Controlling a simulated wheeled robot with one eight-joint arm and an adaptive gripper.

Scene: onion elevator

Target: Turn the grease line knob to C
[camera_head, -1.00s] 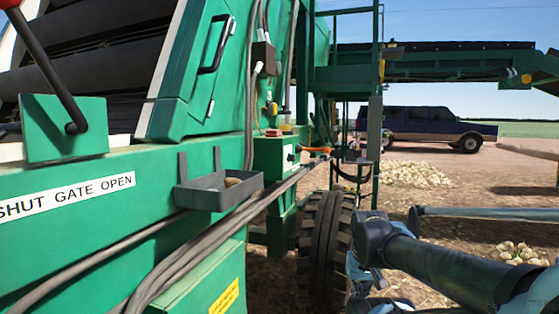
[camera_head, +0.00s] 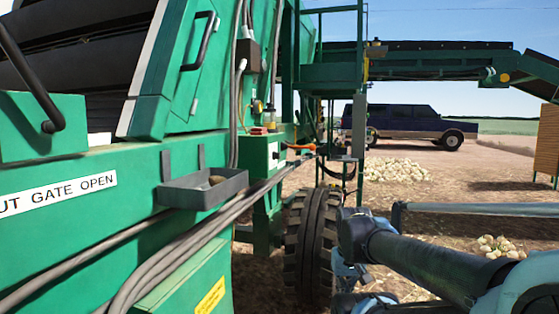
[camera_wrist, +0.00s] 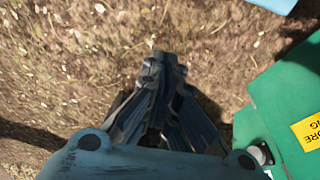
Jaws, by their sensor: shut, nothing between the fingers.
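I cannot make out the grease line knob or a letter C for sure. In the head view a small green control box (camera_head: 262,178) on the machine's side has a pale plate (camera_head: 274,154) with a small dark spot, and an orange-handled lever (camera_head: 300,147) beside it. The plate's markings are too small to read. In the wrist view my gripper (camera_wrist: 163,62) is shut and empty, pointing over bare, straw-strewn ground. It is apart from the green housing (camera_wrist: 275,115) at the right, which bears a yellow label (camera_wrist: 310,130).
The green machine fills the left, with a grey tray (camera_head: 203,190), hoses (camera_head: 175,255) and a "GATE OPEN" sign (camera_head: 60,195). A large tire (camera_head: 312,240) stands beyond. Onion piles (camera_head: 395,170) and a dark truck (camera_head: 418,125) are farther off. Open ground lies right.

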